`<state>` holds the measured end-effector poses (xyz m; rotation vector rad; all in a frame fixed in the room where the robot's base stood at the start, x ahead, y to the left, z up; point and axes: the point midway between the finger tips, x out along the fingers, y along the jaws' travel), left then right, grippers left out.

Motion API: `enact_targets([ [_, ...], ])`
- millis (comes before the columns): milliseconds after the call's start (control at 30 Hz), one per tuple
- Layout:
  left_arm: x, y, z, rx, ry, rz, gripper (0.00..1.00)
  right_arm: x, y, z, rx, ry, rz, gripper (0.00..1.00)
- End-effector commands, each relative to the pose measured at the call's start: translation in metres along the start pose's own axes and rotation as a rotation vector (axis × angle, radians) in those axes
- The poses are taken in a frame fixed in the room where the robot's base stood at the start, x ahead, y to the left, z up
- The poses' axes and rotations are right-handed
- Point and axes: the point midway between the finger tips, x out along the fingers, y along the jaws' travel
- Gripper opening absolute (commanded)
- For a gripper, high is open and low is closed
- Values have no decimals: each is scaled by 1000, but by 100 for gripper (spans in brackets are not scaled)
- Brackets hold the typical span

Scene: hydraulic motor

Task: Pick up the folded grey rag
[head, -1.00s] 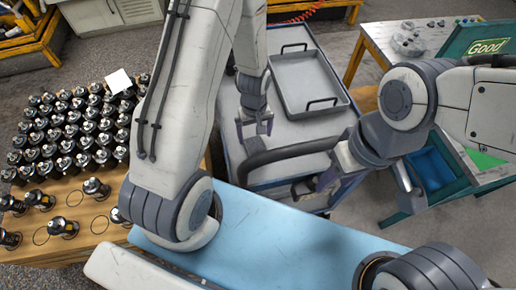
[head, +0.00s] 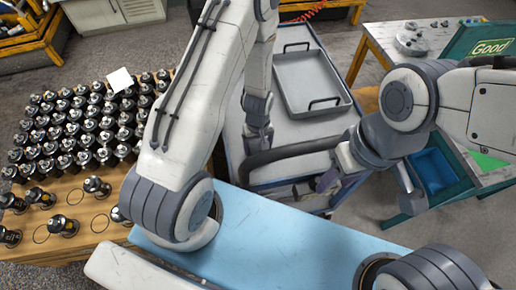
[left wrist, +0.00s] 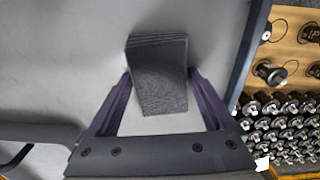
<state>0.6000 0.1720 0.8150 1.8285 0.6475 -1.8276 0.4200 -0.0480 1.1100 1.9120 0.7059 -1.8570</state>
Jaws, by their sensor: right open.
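The folded grey rag (left wrist: 160,75) lies on the grey top of the cart in the left wrist view, a dark rectangle with layered folds at one end. My left gripper (left wrist: 160,90) is open, with one finger on each side of the rag and small gaps showing. In the head view my left gripper (head: 260,140) points down over the cart's left part, its fingers seen nearly edge-on; the rag is hidden there. My right gripper (head: 368,186) is open and empty, above the cart's near right corner.
A grey tray (head: 311,85) sits on the cart (head: 290,132), with the black cart handle (head: 300,150) at its near end. A wooden table (head: 84,222) with several black motor parts stands left. A blue bin (head: 433,168) is at the right.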

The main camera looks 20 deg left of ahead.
Motion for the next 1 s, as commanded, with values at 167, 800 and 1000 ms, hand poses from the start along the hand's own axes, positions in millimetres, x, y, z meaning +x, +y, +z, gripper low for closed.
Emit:
enact_targets([
  [167,0,0,0,-1,0,0,27,0,0,0,0,0,0,50],
  [800,-71,1,-1,-1,4,4,27,-14,-1,-1,1,0,0,50],
  [1000,-95,0,-1,-1,1,2,27,-12,-1,-1,1,0,0,50],
])
